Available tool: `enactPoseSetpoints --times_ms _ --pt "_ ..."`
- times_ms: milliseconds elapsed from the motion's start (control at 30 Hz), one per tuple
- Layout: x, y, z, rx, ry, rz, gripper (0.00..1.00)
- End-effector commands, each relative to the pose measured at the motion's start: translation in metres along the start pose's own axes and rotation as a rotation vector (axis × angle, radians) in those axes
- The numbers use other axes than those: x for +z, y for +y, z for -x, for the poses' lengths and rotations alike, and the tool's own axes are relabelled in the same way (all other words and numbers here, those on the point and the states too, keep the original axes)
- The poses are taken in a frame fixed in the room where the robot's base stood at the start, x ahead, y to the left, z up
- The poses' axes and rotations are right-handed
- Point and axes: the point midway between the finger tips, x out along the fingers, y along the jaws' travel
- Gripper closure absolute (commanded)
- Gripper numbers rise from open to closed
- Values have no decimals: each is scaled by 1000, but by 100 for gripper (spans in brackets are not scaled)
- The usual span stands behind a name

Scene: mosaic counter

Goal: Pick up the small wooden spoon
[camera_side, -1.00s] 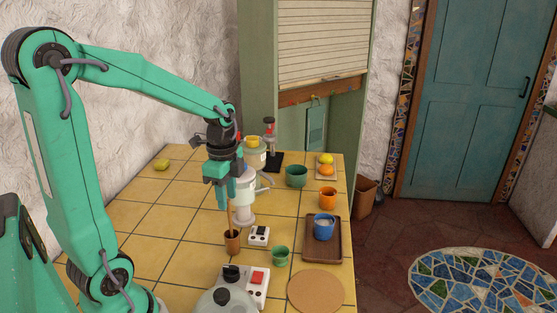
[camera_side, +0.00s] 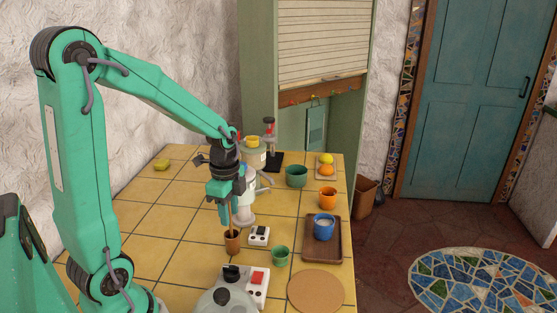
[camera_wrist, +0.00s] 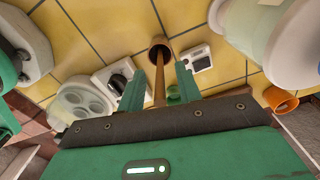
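The small wooden spoon (camera_wrist: 160,82) stands in a brown cup (camera_side: 232,241), its handle rising out of the top. In the side view the cup stands on the yellow tiled counter, and it also shows in the wrist view (camera_wrist: 159,46). My gripper (camera_side: 228,214) points down just above the cup. In the wrist view its two green fingers (camera_wrist: 159,86) are apart, with the spoon's handle between them. A gap shows on both sides of the handle. The spoon's lower end is hidden inside the cup.
A small white switch box (camera_side: 259,236) stands close right of the cup, with a green cup (camera_side: 280,256) in front of it. A white jar (camera_side: 243,212) is close behind. A brown tray (camera_side: 337,250) holds a blue cup (camera_side: 324,226). The counter's left side is mostly clear.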

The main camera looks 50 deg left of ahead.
Motion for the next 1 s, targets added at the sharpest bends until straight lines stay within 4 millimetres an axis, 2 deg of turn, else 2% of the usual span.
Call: enactPoseSetpoints --times_ms 67,200,233,667,867,1000 --pt "0 0 0 0 0 0 70" --pt "0 0 0 0 0 0 97" --pt "0 0 0 0 0 0 100" --pt "0 0 3 -1 0 0 100" --pt "0 -1 20 -4 1 0 100" --pt "0 -1 39 -5 1 0 100"
